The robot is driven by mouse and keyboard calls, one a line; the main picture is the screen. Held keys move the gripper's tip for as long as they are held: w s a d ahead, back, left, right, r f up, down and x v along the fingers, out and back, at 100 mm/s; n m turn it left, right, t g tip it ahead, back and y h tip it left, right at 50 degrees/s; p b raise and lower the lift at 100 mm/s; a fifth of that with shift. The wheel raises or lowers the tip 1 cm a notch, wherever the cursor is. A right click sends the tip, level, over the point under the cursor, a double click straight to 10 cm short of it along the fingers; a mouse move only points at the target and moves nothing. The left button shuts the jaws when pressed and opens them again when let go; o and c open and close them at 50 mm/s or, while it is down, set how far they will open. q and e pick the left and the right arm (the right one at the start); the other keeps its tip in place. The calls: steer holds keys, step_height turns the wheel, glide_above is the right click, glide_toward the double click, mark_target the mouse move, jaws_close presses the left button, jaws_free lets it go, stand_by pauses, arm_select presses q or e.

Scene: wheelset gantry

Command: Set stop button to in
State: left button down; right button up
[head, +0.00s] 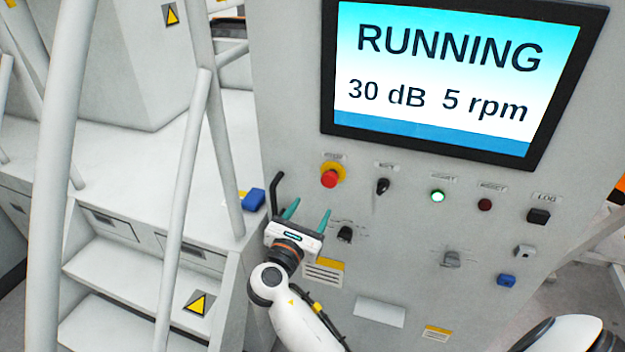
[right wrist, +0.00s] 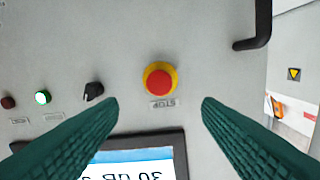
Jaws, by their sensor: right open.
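The stop button (head: 330,179) is a red mushroom head on a yellow ring, on the grey control panel below the screen's left corner. In the right wrist view the stop button (right wrist: 159,80) lies beyond and between the fingertips, with a STOP label beside it. My right gripper (head: 306,215) is open and empty, with its green fingers pointing up at the panel, below and left of the button. In the right wrist view its fingers (right wrist: 160,103) stand wide apart and do not touch the button. My left gripper is not in view.
The screen (head: 450,75) reads RUNNING, 30 dB, 5 rpm. A black switch (head: 382,186), a lit green button (head: 438,196) and a dark red button (head: 485,205) sit right of the stop button. A black handle (head: 276,190) and railings (head: 182,210) stand to the left.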

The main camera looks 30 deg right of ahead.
mark_target(328, 182)
steer(key=p+x, duration=0.2)
steer(key=x, duration=0.7)
steer(key=shift+w+d, duration=0.2)
steer(key=shift+d, duration=0.1)
steer(key=shift+p+x, duration=0.4)
steer(key=shift+x, duration=0.4)
steer(key=shift+f, duration=0.1)
